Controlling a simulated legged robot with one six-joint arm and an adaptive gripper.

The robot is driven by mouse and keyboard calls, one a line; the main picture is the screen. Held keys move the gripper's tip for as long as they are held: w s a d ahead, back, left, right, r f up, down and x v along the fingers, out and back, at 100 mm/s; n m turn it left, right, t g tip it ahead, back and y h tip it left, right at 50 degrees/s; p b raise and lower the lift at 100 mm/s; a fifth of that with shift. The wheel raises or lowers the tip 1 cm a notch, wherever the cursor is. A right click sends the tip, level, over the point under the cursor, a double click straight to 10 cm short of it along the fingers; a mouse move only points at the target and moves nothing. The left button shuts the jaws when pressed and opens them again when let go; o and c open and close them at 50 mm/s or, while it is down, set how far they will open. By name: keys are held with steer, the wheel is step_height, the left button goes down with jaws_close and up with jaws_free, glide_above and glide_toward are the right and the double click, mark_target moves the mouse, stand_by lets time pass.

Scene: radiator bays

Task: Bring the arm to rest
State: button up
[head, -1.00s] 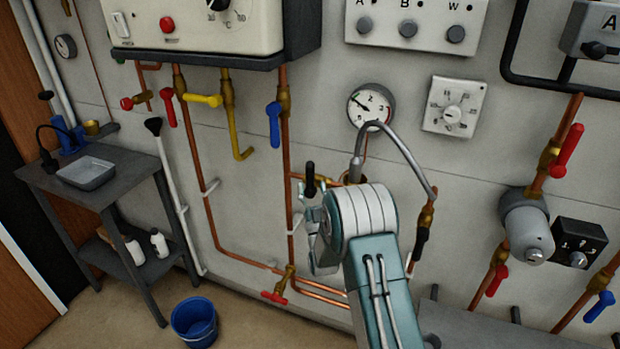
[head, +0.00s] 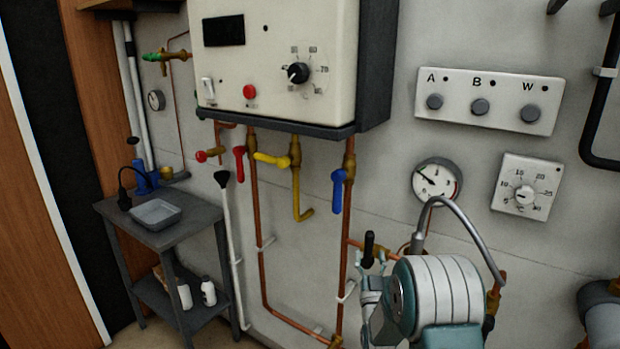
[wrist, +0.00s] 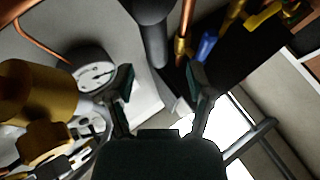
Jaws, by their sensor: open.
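My gripper (head: 372,300) is at the lower middle of the head view, partly hidden behind my wide grey-and-teal arm joint. In the wrist view my gripper (wrist: 160,88) has its two dark fingers spread apart with nothing between them. Behind the fingers there, a dark handle-like shape, a pressure gauge (wrist: 95,72) and a blue lever (wrist: 207,46) show. In the head view a black-handled valve (head: 369,248) stands just above the gripper; I cannot tell whether they touch.
A boiler (head: 275,60) with red, yellow and blue (head: 338,190) levers hangs above copper pipes. The gauge (head: 437,181), thermostat (head: 526,187) and switch panel (head: 490,100) are on the wall close to my arm. A grey side table (head: 165,232) stands at left.

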steer(key=r+g, duration=0.1)
steer(key=r, duration=0.1)
steer(key=s+r+g, duration=0.1)
steer(key=r, duration=0.1)
steer(key=r+g, duration=0.2)
steer(key=r, duration=0.1)
steer(key=shift+s+a+r, duration=0.1)
steer(key=shift+s+a, duration=0.15)
steer(key=shift+a, duration=0.1)
steer(key=s+a+g, duration=0.2)
steer(key=s+g, duration=1.2)
steer(key=s, duration=2.4)
steer(key=shift+s+r+n+y, duration=0.25)
steer(key=shift+s+n+y, duration=0.05)
steer(key=shift+s+y, duration=0.1)
steer(key=shift+w, duration=0.15)
